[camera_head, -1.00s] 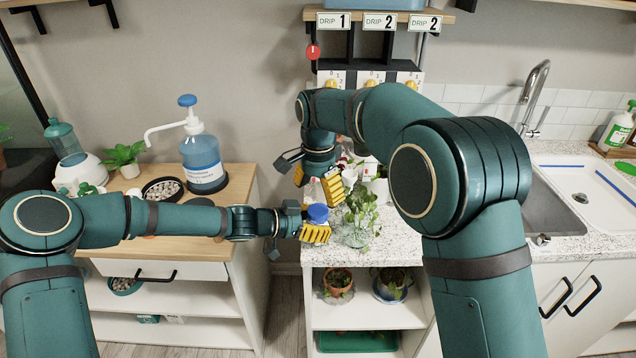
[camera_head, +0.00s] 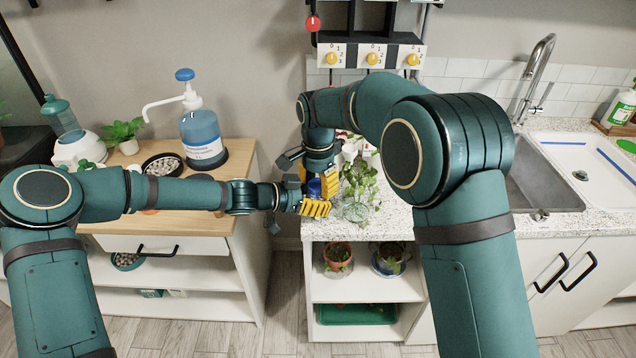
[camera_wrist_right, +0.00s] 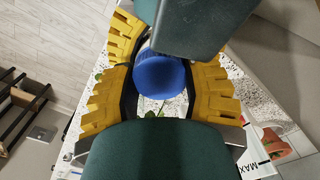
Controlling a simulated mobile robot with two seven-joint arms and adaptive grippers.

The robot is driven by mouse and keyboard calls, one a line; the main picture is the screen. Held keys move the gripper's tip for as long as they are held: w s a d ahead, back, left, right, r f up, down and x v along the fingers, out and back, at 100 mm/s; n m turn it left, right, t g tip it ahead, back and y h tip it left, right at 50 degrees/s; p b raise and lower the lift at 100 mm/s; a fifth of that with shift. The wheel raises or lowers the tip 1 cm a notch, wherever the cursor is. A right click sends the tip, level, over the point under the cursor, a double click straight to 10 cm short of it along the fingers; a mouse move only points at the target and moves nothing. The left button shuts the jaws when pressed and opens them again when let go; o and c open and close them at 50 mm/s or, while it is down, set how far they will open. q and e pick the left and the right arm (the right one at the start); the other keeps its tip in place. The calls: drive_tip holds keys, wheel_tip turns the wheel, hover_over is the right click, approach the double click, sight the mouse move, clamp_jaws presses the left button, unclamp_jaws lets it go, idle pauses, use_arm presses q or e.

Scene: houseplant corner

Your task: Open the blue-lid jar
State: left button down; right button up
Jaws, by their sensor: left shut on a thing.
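The jar's blue lid (camera_head: 314,188) shows between the yellow fingers of both grippers at the front left of the speckled counter. The jar's body is mostly hidden. My left gripper (camera_head: 314,207) comes in level from the left and is shut on the jar below the lid. My right gripper (camera_head: 321,184) points down from above, its fingers on either side of the lid. In the right wrist view the round blue lid (camera_wrist_right: 160,76) lies between the open yellow fingers (camera_wrist_right: 160,92), close to both pads.
A leafy plant in a glass vase (camera_head: 356,208) stands just right of the jar. A sink (camera_head: 545,190) is farther right. A blue pump bottle (camera_head: 203,138) stands on the wooden cabinet at left. Yellow dispenser knobs (camera_head: 373,58) are on the wall behind.

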drive_tip(key=o, duration=1.2)
drive_tip(key=shift+o, duration=0.2)
drive_tip(key=shift+r, duration=0.1)
drive_tip(key=shift+o, duration=0.2)
wheel_tip(320, 180, up, 8)
drive_tip(key=shift+f, duration=4.1)
drive_tip(key=c, duration=1.3)
drive_tip(key=o, duration=1.3)
drive_tip(key=shift+c, duration=0.2)
